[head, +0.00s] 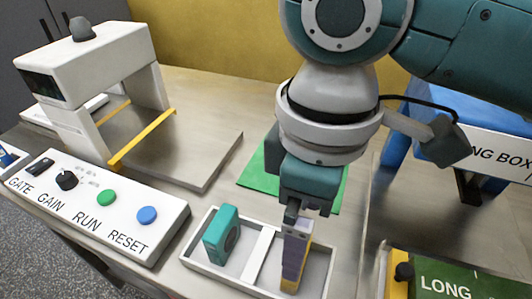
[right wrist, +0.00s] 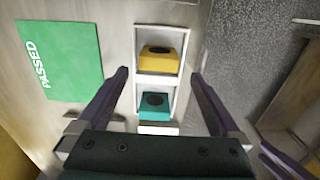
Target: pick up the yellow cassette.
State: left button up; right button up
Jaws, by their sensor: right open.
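The yellow cassette (right wrist: 173,62) lies in the upper compartment of a white tray (right wrist: 157,81) in the right wrist view. A teal cassette (right wrist: 144,112) lies in the other compartment; it also shows in the head view (head: 217,238). In the head view the yellow cassette is mostly hidden behind my right gripper (head: 296,278), with only a little yellow showing. My right gripper (right wrist: 159,75) is open and points down over the tray, with one finger on each side of the yellow cassette in the wrist picture. Contact cannot be told.
A green PASSED mat (right wrist: 60,63) lies beside the tray. A control panel (head: 110,222) with green and blue buttons and a white arch (head: 95,67) stand at the left. A blue box (head: 395,145) and a green LONG box (head: 450,262) are at the right.

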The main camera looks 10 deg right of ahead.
aim_at(290, 288)
notch_tip(290, 288, down, 7)
jog(key=shift+w+r+b, duration=0.1)
jog(key=shift+b, duration=0.2)
jog(key=c, duration=1.3)
jog(key=shift+o, duration=0.2)
jog(key=shift+r, duration=0.1)
